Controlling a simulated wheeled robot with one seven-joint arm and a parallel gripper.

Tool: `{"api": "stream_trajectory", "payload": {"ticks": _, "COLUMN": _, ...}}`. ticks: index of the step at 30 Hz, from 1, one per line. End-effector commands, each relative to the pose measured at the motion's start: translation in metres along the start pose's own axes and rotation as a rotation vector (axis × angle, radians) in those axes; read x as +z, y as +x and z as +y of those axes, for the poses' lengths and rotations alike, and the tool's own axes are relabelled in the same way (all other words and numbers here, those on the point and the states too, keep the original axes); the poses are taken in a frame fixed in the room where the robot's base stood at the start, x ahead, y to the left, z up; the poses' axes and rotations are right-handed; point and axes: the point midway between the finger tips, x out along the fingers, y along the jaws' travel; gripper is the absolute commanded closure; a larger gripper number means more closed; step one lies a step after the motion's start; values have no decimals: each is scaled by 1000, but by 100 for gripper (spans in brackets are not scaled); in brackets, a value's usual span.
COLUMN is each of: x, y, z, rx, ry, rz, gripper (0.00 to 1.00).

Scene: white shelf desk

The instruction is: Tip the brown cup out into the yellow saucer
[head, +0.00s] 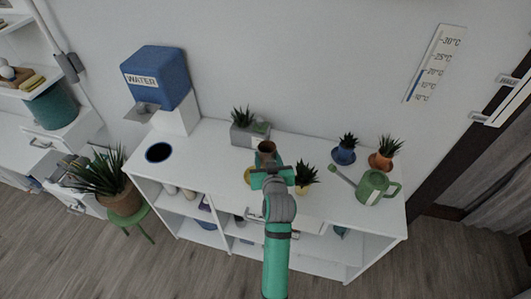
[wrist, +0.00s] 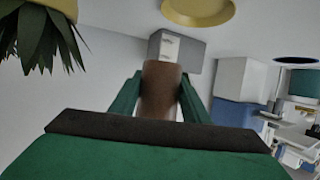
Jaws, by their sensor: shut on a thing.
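The brown cup (head: 266,147) is held above the white desk, with its dark mouth facing up toward the head camera. In the wrist view the brown cup (wrist: 160,92) sits between my two green fingers. My gripper (head: 268,165) is shut on it. The yellow saucer (head: 247,177) is partly hidden behind my gripper, just left of and below the cup in the head view. The yellow saucer also shows at the top edge of the wrist view (wrist: 198,14), clear of the cup. The cup's contents cannot be seen.
A spiky plant (head: 305,176) stands close to the right of my gripper. A grey planter (head: 245,136) is behind. Two potted plants, blue (head: 344,156) and orange (head: 380,162), and a green watering can (head: 373,189) stand right. A blue water dispenser (head: 158,78) is left.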

Motion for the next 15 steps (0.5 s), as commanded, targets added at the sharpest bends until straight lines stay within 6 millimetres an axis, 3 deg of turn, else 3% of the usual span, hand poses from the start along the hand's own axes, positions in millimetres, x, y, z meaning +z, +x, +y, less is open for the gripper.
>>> {"api": "stream_trajectory", "payload": {"ticks": 8, "x": 0, "y": 0, "z": -11, "rx": -15, "ry": -6, "rz": 1, "gripper": 90}}
{"api": "stream_trajectory", "payload": {"ticks": 15, "x": 11, "y": 0, "z": 0, "rx": 35, "ry": -123, "rz": -48, "gripper": 90}}
